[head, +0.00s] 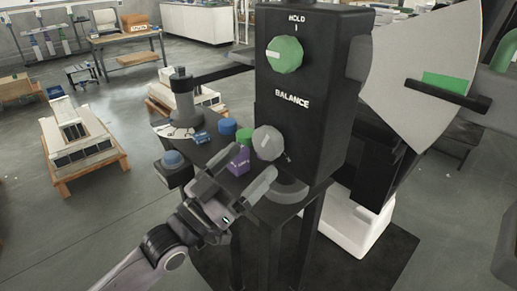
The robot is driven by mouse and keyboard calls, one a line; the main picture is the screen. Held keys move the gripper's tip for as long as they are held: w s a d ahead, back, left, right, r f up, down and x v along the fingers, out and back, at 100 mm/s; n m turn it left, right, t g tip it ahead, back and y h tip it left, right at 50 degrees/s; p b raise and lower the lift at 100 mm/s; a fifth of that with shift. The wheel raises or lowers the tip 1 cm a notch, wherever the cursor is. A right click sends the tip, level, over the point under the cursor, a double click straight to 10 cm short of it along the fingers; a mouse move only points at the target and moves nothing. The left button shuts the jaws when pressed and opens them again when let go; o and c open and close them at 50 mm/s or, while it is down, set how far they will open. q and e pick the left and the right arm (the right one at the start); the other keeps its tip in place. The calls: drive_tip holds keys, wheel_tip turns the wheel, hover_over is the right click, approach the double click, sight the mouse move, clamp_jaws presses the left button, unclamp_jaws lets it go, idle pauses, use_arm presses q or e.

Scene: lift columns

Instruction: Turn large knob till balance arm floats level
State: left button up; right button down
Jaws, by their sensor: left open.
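A black cabinet holds a grey knob (268,143) under the word BALANCE and a green faceted knob (285,54) under the word HOLD. On the right, a black bar (447,96), seemingly the balance arm, crosses a pale fan-shaped plate (425,45) by a green band (449,83). The bar slopes down to the right in the picture; I cannot tell if it is level. My left gripper (237,181) is open, just below and left of the grey knob, apart from it. Its fingers spread in front of a purple block. My right gripper is out of view.
A pallet (88,172) stands farther left on open floor.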

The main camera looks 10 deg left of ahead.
sight(262, 149)
use_arm(q)
drive_tip(key=shift+x, duration=1.85)
drive_tip(key=shift+f, duration=0.1)
drive_tip(key=c, duration=1)
drive_tip(key=shift+w+a+m+g+h, duration=0.1)
drive_tip(key=shift+m+g+h, duration=0.2)
drive_tip(key=shift+m, duration=0.5)
drive_tip(key=shift+c, duration=0.2)
drive_tip(key=shift+m+g+h, duration=0.4)
drive_tip(key=shift+m, duration=0.7)
drive_tip(key=o, duration=1)
drive_tip(key=shift+o, duration=0.2)
drive_tip(key=shift+a, duration=0.1)
